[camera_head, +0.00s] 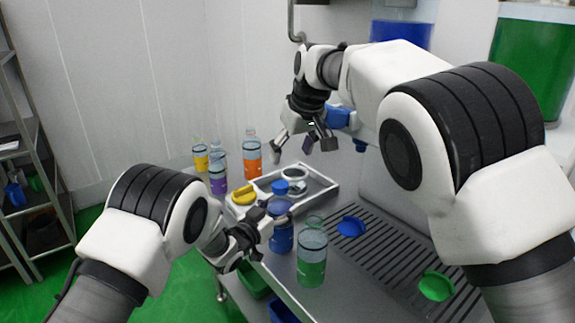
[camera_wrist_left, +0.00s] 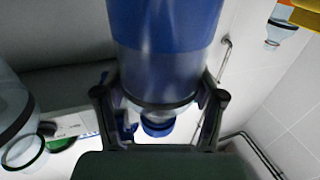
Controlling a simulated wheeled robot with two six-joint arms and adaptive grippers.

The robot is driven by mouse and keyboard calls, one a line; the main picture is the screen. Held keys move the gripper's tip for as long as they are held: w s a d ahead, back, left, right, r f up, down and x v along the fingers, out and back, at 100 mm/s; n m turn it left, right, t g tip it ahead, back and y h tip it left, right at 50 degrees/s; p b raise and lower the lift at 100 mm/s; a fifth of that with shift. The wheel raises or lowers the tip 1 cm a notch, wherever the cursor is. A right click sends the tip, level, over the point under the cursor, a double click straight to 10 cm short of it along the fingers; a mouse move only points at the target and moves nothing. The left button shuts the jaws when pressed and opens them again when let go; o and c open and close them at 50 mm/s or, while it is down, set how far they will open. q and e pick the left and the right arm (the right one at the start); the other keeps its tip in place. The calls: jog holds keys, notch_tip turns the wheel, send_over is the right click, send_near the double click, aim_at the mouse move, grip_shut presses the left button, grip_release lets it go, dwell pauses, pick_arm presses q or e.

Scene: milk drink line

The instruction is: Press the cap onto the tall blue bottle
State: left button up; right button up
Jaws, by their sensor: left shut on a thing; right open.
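The tall blue bottle (camera_head: 281,240) stands upright at the near edge of the steel worktop. A blue cap (camera_head: 281,187) shows at its top; I cannot tell how firmly it sits. My left gripper (camera_head: 273,222) is shut around the bottle's upper part. In the left wrist view, where things appear upside down, the blue bottle (camera_wrist_left: 165,40) fills the space between the left gripper's fingers (camera_wrist_left: 160,100), and the blue cap (camera_wrist_left: 157,128) shows beyond its shoulder. My right gripper (camera_head: 302,142) is open and empty, above and behind the bottle.
A green bottle (camera_head: 312,270) stands close to the right. A white tray (camera_head: 325,194) with a yellow lid (camera_head: 243,195) lies behind. A blue lid-like piece (camera_head: 350,226) and a green one (camera_head: 437,286) lie on the grille. Orange (camera_head: 251,152) and purple (camera_head: 217,178) bottles stand farther back.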

pick_arm(q)
jog(key=o, duration=1.8)
jog(key=shift+c, duration=0.2)
jog(key=v, duration=1.2)
jog(key=shift+a+f, duration=0.1)
